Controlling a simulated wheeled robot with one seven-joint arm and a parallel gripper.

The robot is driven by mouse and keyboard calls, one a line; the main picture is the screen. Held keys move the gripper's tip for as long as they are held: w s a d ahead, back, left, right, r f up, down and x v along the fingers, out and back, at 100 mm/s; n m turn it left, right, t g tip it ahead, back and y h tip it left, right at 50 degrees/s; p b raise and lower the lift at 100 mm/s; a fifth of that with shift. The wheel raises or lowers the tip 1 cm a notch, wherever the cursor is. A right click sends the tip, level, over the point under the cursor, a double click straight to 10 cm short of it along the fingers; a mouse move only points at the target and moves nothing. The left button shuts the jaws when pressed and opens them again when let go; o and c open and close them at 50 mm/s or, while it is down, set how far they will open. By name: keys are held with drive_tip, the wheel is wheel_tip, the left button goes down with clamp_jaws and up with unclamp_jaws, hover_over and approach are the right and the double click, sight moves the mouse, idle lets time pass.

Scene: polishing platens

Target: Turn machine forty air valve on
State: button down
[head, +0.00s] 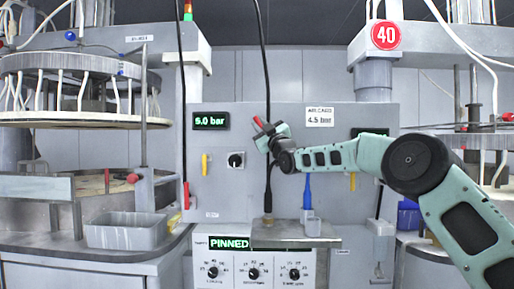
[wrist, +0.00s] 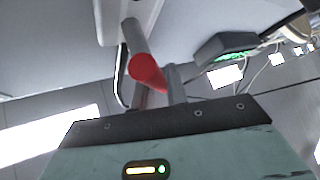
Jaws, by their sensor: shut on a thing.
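My gripper (head: 264,129) is at the upper middle of the grey panel (head: 230,190) in the head view, left of the 4.5 bar label. It is shut on a red-ended valve handle (head: 257,121). The handle also shows in the wrist view, its red end (wrist: 147,72) just beyond the gripper body. The handle's base is mostly hidden, so I cannot tell its exact angle. The red round sign 40 (head: 385,35) is on the right machine's head.
A 5.0 bar display (head: 211,121) is left of my gripper; another display (head: 369,133) is partly hidden by my arm. A yellow handle (head: 204,164), a black knob (head: 236,160) and a dark vertical hose (head: 266,80) are close by. A small shelf (head: 290,242) juts out below.

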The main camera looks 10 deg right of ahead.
drive_tip(key=m+t+h+b, duration=0.1)
drive_tip(key=m, duration=0.1)
drive_tip(key=d+m+t+h+b, duration=0.1)
drive_tip(key=m+h+b, duration=0.1)
drive_tip(key=shift+s+f+m+t, duration=0.1)
drive_tip(key=shift+f+m+t, duration=0.05)
drive_tip(key=shift+m+t, duration=0.15)
drive_tip(key=shift+s+d+r+m+t+h+b, duration=0.15)
drive_tip(key=shift+d+m+t+h+b, duration=0.2)
drive_tip(key=shift+m+h, duration=0.95)
drive_tip(key=shift+d+r+m+t+h+b, duration=0.1)
drive_tip(key=shift+d+m+t+h+b, duration=0.15)
drive_tip(key=shift+m+h, duration=1)
drive_tip(key=shift+s+d+r+m+t+h+b, duration=0.15)
drive_tip(key=shift+d+m+t+h+b, duration=0.2)
drive_tip(key=shift+m+h, duration=0.95)
drive_tip(key=shift+w+m, duration=0.1)
drive_tip(key=shift+m, duration=0.25)
drive_tip(key=c, duration=1.4)
unclamp_jaws()
drive_tip(key=shift+a, duration=0.1)
drive_tip(key=b+v, duration=0.6)
drive_tip(key=v, duration=1.1)
drive_tip(key=shift+s+b, duration=0.25)
drive_tip(key=shift+b, duration=0.05)
